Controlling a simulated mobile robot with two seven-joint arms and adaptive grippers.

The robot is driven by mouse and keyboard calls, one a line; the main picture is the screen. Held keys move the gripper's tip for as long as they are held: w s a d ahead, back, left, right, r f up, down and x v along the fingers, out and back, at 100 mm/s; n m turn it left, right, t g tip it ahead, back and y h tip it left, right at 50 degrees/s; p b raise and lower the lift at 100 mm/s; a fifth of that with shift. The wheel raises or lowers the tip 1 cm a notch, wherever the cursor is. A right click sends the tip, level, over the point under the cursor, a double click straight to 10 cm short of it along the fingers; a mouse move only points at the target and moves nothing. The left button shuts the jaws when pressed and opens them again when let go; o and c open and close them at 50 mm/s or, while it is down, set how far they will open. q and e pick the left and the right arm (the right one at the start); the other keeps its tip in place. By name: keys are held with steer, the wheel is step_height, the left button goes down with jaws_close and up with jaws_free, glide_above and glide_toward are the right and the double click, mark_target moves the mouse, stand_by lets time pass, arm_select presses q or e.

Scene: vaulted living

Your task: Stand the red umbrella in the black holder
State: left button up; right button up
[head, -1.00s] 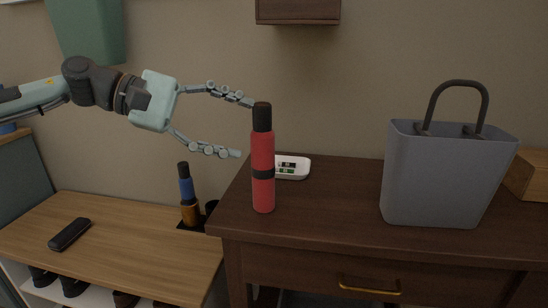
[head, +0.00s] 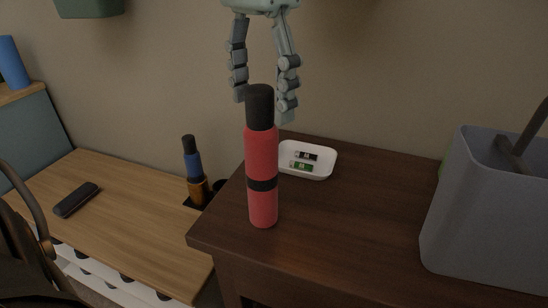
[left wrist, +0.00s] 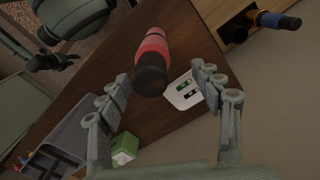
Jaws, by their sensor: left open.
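The red umbrella (head: 262,170), a folded red cylinder with a black band and black cap, stands upright on the dark dresser. My left gripper (head: 263,108) points down with its open fingers at the height of the cap, which overlaps the gap between them in the head view; they hold nothing. In the left wrist view the umbrella (left wrist: 152,52) shows cap-first between the spread fingers (left wrist: 160,75). The black holder (head: 217,186) is on the lower wooden bench, partly hidden by the dresser edge, beside an amber holder (head: 199,190) with a blue umbrella (head: 193,163) in it.
A white tray (head: 325,159) with small items lies on the dresser (head: 350,225) just behind the umbrella. A dark case (head: 76,199) lies on the bench (head: 135,215). The wall is close behind.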

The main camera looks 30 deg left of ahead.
mark_target(262, 140)
arm_select(q)
steer(key=f, duration=0.3)
steer(key=s+f, duration=0.1)
steer(key=f, duration=0.1)
steer(key=shift+d+f, duration=0.3)
steer(key=shift+f, duration=0.5)
steer(key=shift+r, duration=0.1)
steer(key=c, duration=1.5)
